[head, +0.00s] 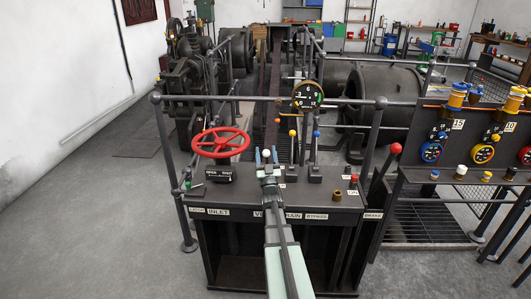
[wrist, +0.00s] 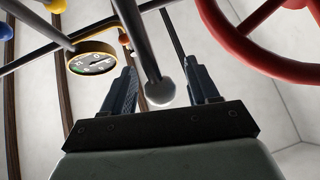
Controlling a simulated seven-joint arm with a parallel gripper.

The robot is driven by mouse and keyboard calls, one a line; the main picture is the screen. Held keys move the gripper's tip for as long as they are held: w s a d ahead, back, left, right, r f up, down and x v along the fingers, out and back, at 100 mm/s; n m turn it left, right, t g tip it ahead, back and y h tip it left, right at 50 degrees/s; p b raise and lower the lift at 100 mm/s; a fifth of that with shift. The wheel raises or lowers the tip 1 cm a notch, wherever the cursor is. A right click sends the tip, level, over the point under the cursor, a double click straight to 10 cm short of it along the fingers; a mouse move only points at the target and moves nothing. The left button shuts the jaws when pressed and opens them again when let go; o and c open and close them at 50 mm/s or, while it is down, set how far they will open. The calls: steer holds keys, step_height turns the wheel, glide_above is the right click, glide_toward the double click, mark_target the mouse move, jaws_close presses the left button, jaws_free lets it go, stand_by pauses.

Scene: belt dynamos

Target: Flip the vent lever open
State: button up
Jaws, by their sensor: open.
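The vent lever has a pale round knob (head: 266,153) and rises from the black control desk (head: 235,200). A label starting with V shows below it, partly covered by my arm. My gripper (head: 266,160) is open at the lever, with a finger on each side of the knob. In the wrist view, the knob (wrist: 160,92) and its dark rod stand between the two open fingers, with a visible gap to each. The lever's foot is hidden behind my arm in the head view.
A red handwheel (head: 221,142) is close on the left. A yellow-knobbed lever (head: 292,133) and a blue-knobbed lever (head: 316,134) stand to the right, below a round gauge (head: 307,95). A red-knobbed lever (head: 396,148) is at the desk's right end. A rail (head: 240,98) runs behind.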

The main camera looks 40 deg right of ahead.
mark_target(267, 160)
steer(key=v, duration=0.3)
steer(key=shift+s+a+r, duration=0.1)
steer(key=shift+r, duration=0.15)
steer(key=s+a, duration=0.6)
steer(key=s, duration=0.3)
steer(key=shift+s, duration=0.15)
